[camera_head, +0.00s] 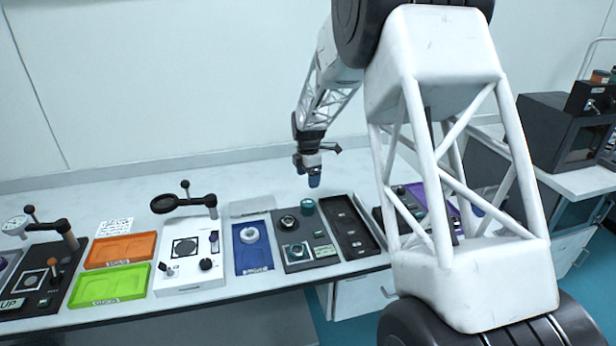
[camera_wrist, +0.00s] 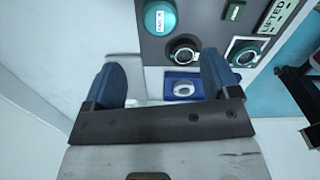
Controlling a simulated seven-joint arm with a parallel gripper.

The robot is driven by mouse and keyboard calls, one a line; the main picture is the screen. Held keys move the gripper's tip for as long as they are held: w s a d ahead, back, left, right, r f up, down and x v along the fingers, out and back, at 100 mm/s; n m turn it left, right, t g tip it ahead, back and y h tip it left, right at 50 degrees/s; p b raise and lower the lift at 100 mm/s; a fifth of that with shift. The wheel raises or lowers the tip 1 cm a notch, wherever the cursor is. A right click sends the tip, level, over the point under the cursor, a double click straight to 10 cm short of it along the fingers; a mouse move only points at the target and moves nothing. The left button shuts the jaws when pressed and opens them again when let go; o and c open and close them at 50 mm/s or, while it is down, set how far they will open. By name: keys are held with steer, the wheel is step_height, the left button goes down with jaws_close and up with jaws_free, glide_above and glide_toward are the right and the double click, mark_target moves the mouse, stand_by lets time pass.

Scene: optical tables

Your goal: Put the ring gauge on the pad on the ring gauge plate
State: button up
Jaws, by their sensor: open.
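A pale ring, which looks like the ring gauge (camera_head: 249,235), lies in a blue tray (camera_head: 254,259). It also shows between my fingers in the wrist view (camera_wrist: 183,89), beyond them and apart from them. The wrist view shows this plate (camera_wrist: 207,19) with a "LIFTED" label. My gripper (camera_head: 314,180) is open and empty, above the bench behind the plate.
A black tray (camera_head: 350,228) lies right of the plate. Left of the blue tray stand a white device (camera_head: 190,262) with a magnifier arm, orange (camera_head: 121,250) and green (camera_head: 110,287) trays, and another dark plate. My arm hides part of the right side.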

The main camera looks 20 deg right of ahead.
steer(key=shift+r, duration=0.1)
steer(key=s+a+r+m+t, duration=0.15)
steer(key=s+r+m, duration=0.5)
steer(key=s, duration=0.65)
steer(key=s+a+r+m, duration=0.2)
steer(key=s+r+m, duration=0.2)
steer(key=s+r, duration=0.7)
steer(key=s+a+m+t, duration=0.1)
steer(key=s+m, duration=0.9)
steer(key=s, duration=1.8)
steer(key=shift+s+a+f, duration=0.3)
steer(key=shift+s+a, duration=0.1)
